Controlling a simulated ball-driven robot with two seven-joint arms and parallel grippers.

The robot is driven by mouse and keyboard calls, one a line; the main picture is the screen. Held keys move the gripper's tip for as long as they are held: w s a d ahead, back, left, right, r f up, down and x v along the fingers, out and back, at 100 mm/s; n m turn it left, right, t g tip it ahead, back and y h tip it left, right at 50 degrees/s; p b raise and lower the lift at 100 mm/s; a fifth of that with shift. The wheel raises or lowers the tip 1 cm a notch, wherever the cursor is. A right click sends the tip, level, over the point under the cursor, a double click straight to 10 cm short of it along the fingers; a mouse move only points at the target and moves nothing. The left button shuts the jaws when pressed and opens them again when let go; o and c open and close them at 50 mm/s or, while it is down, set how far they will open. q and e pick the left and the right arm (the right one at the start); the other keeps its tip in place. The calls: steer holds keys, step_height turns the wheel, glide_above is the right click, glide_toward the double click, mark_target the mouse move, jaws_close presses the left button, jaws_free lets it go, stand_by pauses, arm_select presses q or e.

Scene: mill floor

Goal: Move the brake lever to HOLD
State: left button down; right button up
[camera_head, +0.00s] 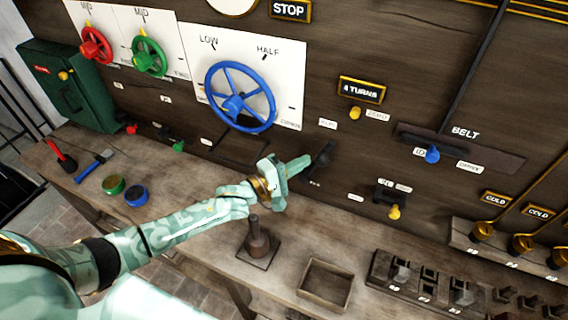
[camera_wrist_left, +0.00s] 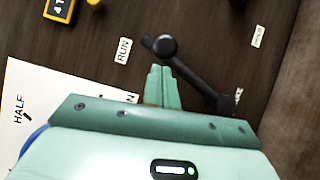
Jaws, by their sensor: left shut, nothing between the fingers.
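The brake lever (camera_head: 323,157) is a dark bar with a round knob on the wooden panel. In the left wrist view the lever (camera_wrist_left: 198,76) slants from its pivot at lower right to its knob at upper left, on the side of the RUN label (camera_wrist_left: 124,50). Another label (camera_wrist_left: 258,37), too small to read surely, is to the right. My left gripper (camera_head: 303,163) is shut and empty beside the lever. Its fingertips (camera_wrist_left: 158,72) are right by the knob; I cannot tell whether they touch. My right gripper is not in view.
A blue handwheel (camera_head: 240,97) is left of the lever, and a yellow knob (camera_head: 355,113) is above it. Another yellow-knobbed lever (camera_head: 394,212) is to the lower right. Below, the bench holds a dark peg on a base (camera_head: 257,243) and an open wooden box (camera_head: 325,284).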

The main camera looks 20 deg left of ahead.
arm_select(q)
steer(key=shift+w+d, duration=0.1)
steer(key=shift+d, duration=0.2)
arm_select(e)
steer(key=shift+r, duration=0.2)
